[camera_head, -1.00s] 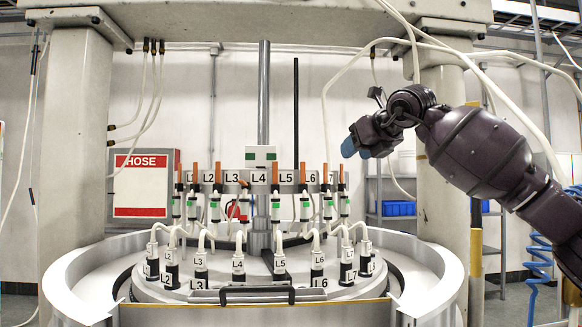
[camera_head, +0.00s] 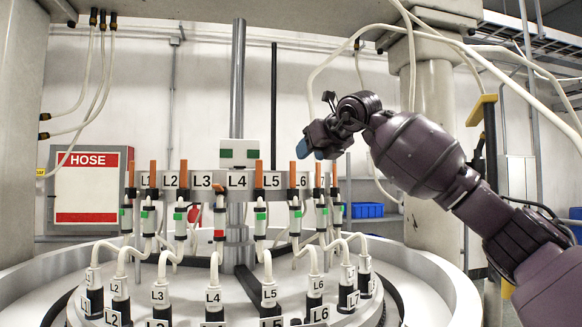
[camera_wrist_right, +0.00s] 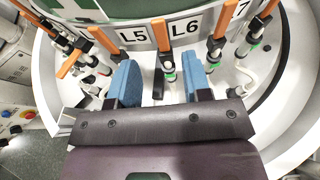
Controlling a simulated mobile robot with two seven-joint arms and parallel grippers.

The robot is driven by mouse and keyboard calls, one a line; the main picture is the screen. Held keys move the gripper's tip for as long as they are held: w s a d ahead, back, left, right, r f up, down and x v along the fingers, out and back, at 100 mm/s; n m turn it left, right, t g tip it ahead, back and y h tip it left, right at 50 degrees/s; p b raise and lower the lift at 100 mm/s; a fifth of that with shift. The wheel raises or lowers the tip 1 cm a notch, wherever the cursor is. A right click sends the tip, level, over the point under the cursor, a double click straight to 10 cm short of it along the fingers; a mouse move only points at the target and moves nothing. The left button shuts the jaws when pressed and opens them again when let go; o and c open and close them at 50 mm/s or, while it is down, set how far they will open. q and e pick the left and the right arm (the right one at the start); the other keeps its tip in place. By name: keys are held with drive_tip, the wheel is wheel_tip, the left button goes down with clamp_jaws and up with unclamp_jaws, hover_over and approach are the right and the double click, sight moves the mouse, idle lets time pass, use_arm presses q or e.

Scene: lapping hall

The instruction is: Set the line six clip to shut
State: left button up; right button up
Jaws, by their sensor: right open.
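The line six clip (camera_head: 295,213) hangs on the round manifold, left of the L6 label (camera_head: 300,180). Its orange lever (camera_head: 292,174) stands upright and a green band shows below it. In the right wrist view the clip's lever (camera_wrist_right: 161,34) shows between the L5 and L6 labels, with its green-marked body (camera_wrist_right: 170,76) below. My right gripper (camera_head: 314,150) is open and empty, above and in front of the L6 area. In the right wrist view its blue fingers (camera_wrist_right: 161,68) stand apart on either side of the line six clip, without clear contact. My left gripper is out of view.
Neighbouring line five (camera_head: 260,214) and line seven (camera_head: 320,212) clips stand close on both sides. The line four clip (camera_head: 219,221) shows a red band. White hoses (camera_head: 314,262) curve down to labelled sockets inside the round basin (camera_head: 440,285). A hose sign (camera_head: 90,185) hangs behind.

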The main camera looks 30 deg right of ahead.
sight(294, 166)
drive_tip(key=p+x, duration=0.1)
drive_tip(key=x, duration=0.7)
drive_tip(key=shift+p, duration=0.4)
drive_tip(key=shift+w+f, duration=0.25)
drive_tip(key=shift+w, duration=0.25)
clamp_jaws()
